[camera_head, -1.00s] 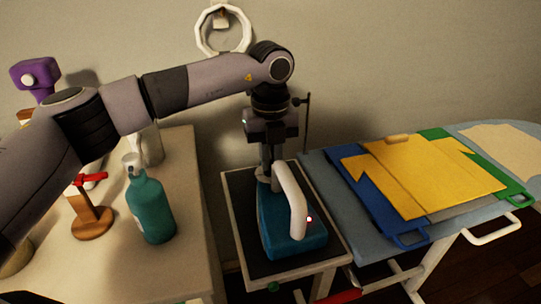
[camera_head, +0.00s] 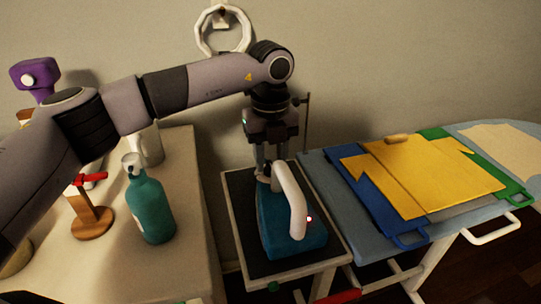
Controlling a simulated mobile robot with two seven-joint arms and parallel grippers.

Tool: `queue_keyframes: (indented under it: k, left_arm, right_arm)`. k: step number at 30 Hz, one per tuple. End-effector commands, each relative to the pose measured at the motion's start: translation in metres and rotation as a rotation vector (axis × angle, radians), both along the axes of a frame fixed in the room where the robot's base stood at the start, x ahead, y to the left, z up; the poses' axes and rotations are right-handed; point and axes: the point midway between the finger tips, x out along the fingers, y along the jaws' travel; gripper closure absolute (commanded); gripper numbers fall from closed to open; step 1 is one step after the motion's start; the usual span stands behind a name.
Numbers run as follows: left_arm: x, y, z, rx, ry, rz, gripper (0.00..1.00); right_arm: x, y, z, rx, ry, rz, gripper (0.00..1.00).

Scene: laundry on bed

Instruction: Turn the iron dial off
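The iron (camera_head: 268,230) has a blue body and a white handle (camera_head: 290,200). It rests on the dark top of a small stand (camera_head: 237,200) in the middle of the head view. A small light shows on the handle's right side. My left gripper (camera_head: 270,172) points down at the far end of the iron, close behind the handle. Its fingers are spread apart and hold nothing that I can see. The dial cannot be made out clearly; the handle and fingers cover part of that end. My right gripper is out of view.
An ironing board (camera_head: 375,245) with a yellow shirt (camera_head: 430,175) on a folding board stands to the right. A table (camera_head: 195,230) on the left holds a teal bottle (camera_head: 150,208) and a wooden stand with a red part (camera_head: 92,220). The wall is close behind.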

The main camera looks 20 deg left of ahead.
Motion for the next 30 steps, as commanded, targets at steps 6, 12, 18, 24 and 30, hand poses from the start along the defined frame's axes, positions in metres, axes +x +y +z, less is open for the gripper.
queue_keyframes:
  k: [6, 12, 18, 24, 30]
  left_arm:
    - [0.001, 0.0, 0.02, -0.001, -0.004, 0.0, 0.62]
    - [0.001, 0.0, 0.053, 0.0, -0.003, 0.001, 0.62]
    - [0.0, 0.0, 0.07, -0.001, -0.001, 0.0, 0.62]
    - [0.0, 0.0, 0.072, -0.001, 0.001, 0.0, 0.62]
    - [0.0, 0.0, 0.072, 0.0, 0.0, 0.0, 0.62]
  right_arm:
    - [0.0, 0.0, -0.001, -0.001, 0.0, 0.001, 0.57]
    - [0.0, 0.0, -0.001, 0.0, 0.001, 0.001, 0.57]
    - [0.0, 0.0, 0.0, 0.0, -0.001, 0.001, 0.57]
    - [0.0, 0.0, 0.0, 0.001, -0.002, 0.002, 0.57]
    - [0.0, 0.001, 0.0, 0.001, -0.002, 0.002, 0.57]
